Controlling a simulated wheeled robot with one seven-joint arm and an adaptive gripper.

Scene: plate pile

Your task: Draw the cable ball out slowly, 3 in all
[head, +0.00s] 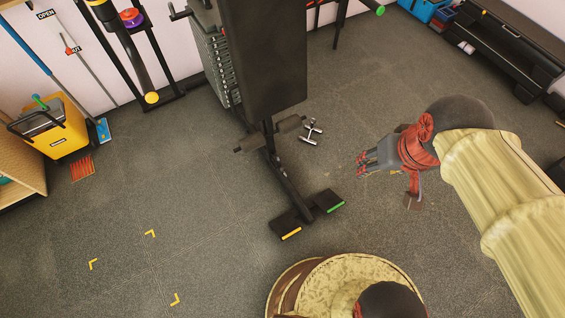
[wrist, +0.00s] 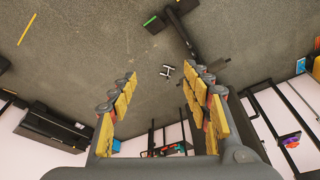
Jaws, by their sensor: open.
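My gripper (head: 362,163) is at the right of the machine in the head view, pointing left. In the wrist view its two rows of yellow-padded fingers (wrist: 160,75) stand wide apart with nothing between them. A black cable machine (head: 270,65) with a grey weight stack (head: 216,62) stands upright at the top middle. A small silver and black handle-like piece (head: 311,132) shows beside its dark rollers, apart from my gripper. It also shows in the wrist view (wrist: 167,71), beyond the fingertips. I cannot make out a cable or a ball on it.
Two foot plates, one with a green edge (head: 335,207), sit at the machine's base. A yellow bucket (head: 58,128) and wooden shelf (head: 18,165) stand left. A black bench (head: 490,48) stands at upper right. Yellow corner marks (head: 151,233) lie on open floor at lower left.

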